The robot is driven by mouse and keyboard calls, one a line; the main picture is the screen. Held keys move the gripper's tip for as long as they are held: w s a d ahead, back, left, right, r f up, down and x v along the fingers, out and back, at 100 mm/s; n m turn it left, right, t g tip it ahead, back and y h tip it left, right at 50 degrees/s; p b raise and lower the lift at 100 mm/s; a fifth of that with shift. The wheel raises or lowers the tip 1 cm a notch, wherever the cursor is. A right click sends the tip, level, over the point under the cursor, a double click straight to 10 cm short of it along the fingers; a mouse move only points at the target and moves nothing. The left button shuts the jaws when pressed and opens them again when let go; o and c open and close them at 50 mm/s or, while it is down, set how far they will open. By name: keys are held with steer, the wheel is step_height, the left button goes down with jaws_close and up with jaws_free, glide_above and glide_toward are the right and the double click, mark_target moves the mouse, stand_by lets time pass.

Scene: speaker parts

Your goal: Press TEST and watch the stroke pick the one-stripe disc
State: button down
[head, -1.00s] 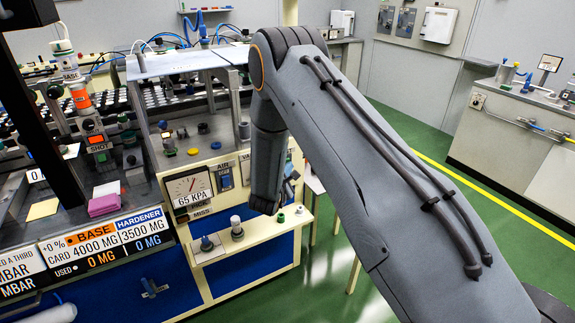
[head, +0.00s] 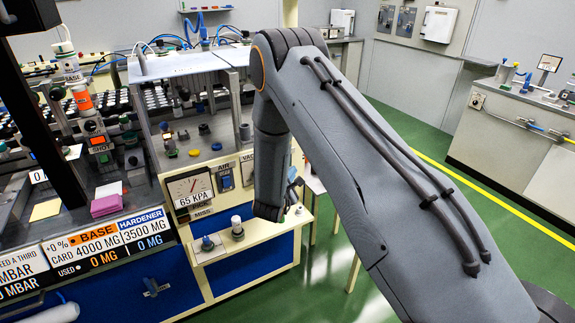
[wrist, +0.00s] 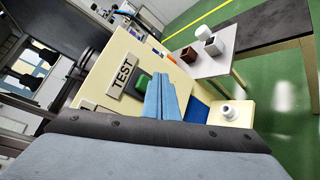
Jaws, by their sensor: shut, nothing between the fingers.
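The TEST label (wrist: 123,72) is on a cream panel in the wrist view, with a green button (wrist: 143,83) beside it. My gripper (wrist: 158,82) is shut and empty. Its light blue fingers overlap the button's right edge in that view; I cannot tell whether they touch it. In the head view my arm hides most of the gripper, and only a small blue part (head: 292,174) shows beside the cream cabinet. I cannot make out a one-stripe disc.
A shelf (head: 222,252) with small knobs projects from the cabinet front. In the wrist view a white side table (wrist: 215,62) holds a brown block and white containers. Green floor (head: 400,125) lies open to the right. A grey bench (head: 505,140) stands at the far right.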

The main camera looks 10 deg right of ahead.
steer(key=s+p, duration=0.1)
steer(key=s, duration=0.1)
steer(key=s+d, duration=0.1)
steer(key=s, duration=0.1)
steer(key=shift+d+p, duration=0.15)
steer(key=shift+p, duration=0.2)
stand_by(0.3)
steer(key=s+a+r+m+g+y+b, duration=0.25)
steer(key=s+r+m+g+y, duration=0.35)
steer(key=m, duration=0.3)
steer(key=s+d+r+m+g, duration=0.1)
steer(key=s+r+m+g, duration=0.1)
steer(key=s, duration=0.7)
steer(key=s+d+r+m+g+b, duration=0.1)
steer(key=s+m, duration=0.3)
steer(key=s, duration=0.5)
steer(key=s+d+r+m+g, duration=0.1)
steer(key=s+r+m+g, duration=0.2)
steer(key=s, duration=0.6)
steer(key=shift+s+r+m+y+b, duration=0.15)
steer(key=shift+r+m+y+b, duration=0.2)
steer(key=shift+m, duration=0.25)
stand_by(2.8)
